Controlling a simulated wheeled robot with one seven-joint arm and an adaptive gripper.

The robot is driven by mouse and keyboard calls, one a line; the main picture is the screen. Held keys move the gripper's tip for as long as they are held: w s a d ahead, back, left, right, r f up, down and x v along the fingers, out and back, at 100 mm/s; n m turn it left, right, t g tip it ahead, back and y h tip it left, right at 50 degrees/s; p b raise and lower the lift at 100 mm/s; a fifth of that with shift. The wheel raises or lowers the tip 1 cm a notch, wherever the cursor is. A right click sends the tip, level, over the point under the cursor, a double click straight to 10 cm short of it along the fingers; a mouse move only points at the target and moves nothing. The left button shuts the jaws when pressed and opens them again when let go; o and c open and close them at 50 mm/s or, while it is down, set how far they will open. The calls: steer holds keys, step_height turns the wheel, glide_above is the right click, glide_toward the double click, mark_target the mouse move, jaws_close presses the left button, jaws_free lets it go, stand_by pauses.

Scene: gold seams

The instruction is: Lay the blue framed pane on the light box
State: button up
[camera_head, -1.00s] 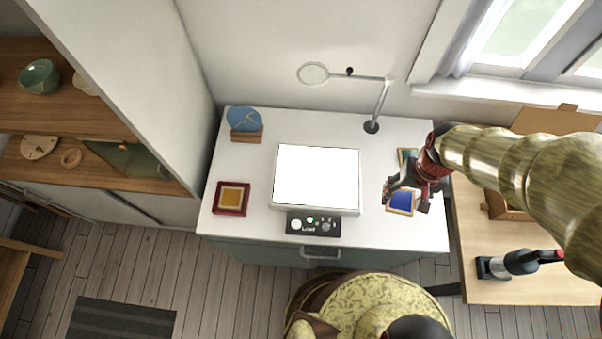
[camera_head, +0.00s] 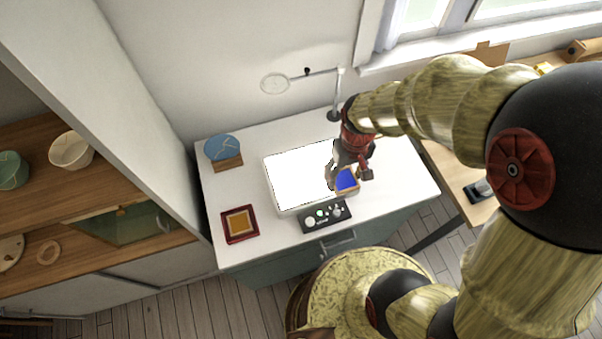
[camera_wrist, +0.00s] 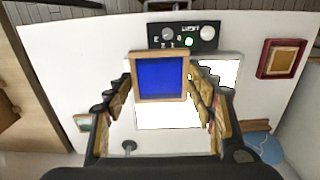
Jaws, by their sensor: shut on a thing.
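The blue framed pane (camera_head: 346,180) has a light wooden frame. My gripper (camera_head: 350,168) is shut on it and holds it at the right edge of the light box (camera_head: 292,186) in the head view. In the wrist view the pane (camera_wrist: 161,77) sits between the fingers of my gripper (camera_wrist: 163,90), in front of the lit white surface of the light box (camera_wrist: 168,115). It covers part of that surface. I cannot tell whether the pane touches the light box.
A red-framed amber pane (camera_head: 240,224) lies left of the light box. A blue disc on a wooden stand (camera_head: 223,150) is behind it. A control panel (camera_head: 325,216) sits at the light box's front edge. A lamp arm with magnifier (camera_head: 335,95) stands behind.

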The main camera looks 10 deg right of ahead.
steer(key=w+a+f+b, duration=0.1)
steer(key=w+a+f, duration=0.35)
steer(key=w, duration=0.25)
steer(key=b, duration=0.2)
glide_above(309, 172)
steer(key=f, duration=0.5)
steer(key=shift+s, duration=0.2)
steer(key=shift+w+a+f, duration=0.1)
steer(key=shift+w+f, duration=0.1)
steer(key=shift+f, duration=1.55)
steer(key=shift+f, duration=0.15)
steer(key=o, duration=1.2)
